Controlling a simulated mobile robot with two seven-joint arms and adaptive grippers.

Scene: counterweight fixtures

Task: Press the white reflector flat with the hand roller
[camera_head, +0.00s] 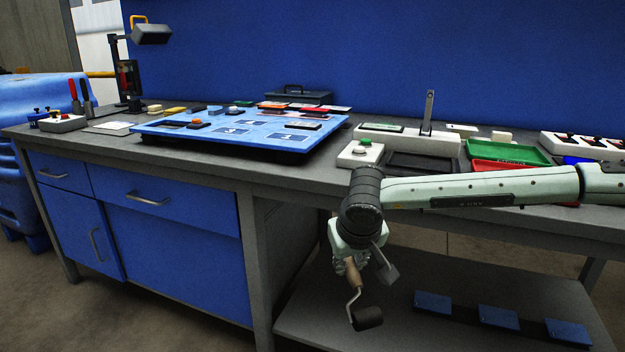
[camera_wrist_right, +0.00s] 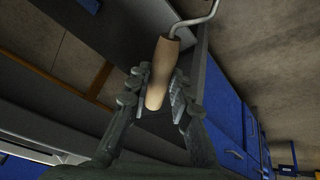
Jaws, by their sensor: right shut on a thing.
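My right gripper (camera_head: 350,258) is shut on the wooden handle of the hand roller (camera_head: 367,318). It holds the roller in front of the bench, below the top's front edge, with the dark roller head hanging down. In the right wrist view the handle (camera_wrist_right: 162,72) sits between the two fingers (camera_wrist_right: 158,88); the wire runs out of the top of the picture and the roller head is out of view. I cannot tell surely which piece is the white reflector; a flat white sheet (camera_head: 108,128) lies left of the blue board. My left gripper is not in view.
The blue board (camera_head: 232,131) with several small pieces lies on the grey bench (camera_head: 180,160). A white button box (camera_head: 360,153), a green tray (camera_head: 508,151) and a red tray (camera_head: 492,165) stand to the right. A lower shelf (camera_head: 400,335) holds several blue blocks.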

